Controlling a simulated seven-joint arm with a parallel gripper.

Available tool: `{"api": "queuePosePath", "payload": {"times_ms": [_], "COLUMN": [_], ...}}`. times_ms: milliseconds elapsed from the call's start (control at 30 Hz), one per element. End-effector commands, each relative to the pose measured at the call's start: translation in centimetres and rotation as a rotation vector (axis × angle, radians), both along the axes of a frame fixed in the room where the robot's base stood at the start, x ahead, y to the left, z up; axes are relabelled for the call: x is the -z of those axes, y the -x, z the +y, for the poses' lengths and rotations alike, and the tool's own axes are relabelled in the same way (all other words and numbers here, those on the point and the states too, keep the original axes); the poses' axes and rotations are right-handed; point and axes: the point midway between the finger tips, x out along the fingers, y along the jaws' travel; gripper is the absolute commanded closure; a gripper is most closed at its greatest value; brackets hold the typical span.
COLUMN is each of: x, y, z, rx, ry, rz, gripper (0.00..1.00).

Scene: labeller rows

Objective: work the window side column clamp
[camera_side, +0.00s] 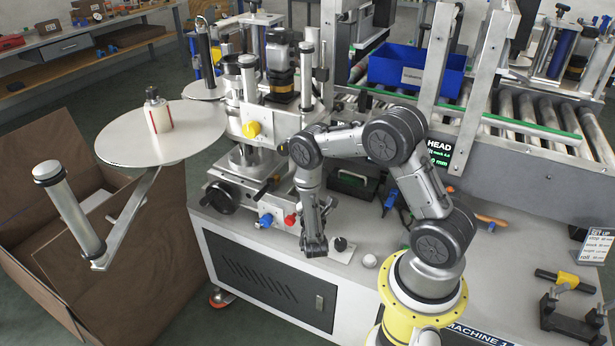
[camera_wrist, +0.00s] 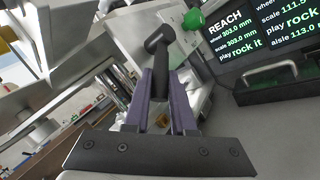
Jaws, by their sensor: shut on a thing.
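In the wrist view, a black clamp lever (camera_wrist: 161,60) with a round, T-like head runs down between the two purple-grey fingers of my gripper (camera_wrist: 163,88). The fingers are closed on the lever's lower arm. Pale metal parts of the machine lie behind the lever. In the side view, my wrist hangs down in front of the labeller (camera_side: 272,125), by its slide base. My jaws and the held lever cannot be made out clearly there. I cannot tell from these frames which column the clamp sits on.
A green knob (camera_wrist: 193,19) and a display (camera_wrist: 262,32) lie right of the lever. Blue (camera_side: 265,220) and red (camera_side: 290,220) knobs are left of my wrist. A black knob on a plate (camera_side: 340,244) stands right of it. A conveyor (camera_side: 540,125) runs behind.

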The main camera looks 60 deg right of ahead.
Motion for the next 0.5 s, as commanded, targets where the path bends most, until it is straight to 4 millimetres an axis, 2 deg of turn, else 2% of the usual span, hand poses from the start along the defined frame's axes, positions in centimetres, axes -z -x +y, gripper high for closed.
{"api": "queuePosePath", "payload": {"times_ms": [500], "x": [1.04], "y": [0.15], "z": [-0.95], "rx": [0.002], "ry": [0.195], "rz": [0.001], "gripper": [1.00]}}
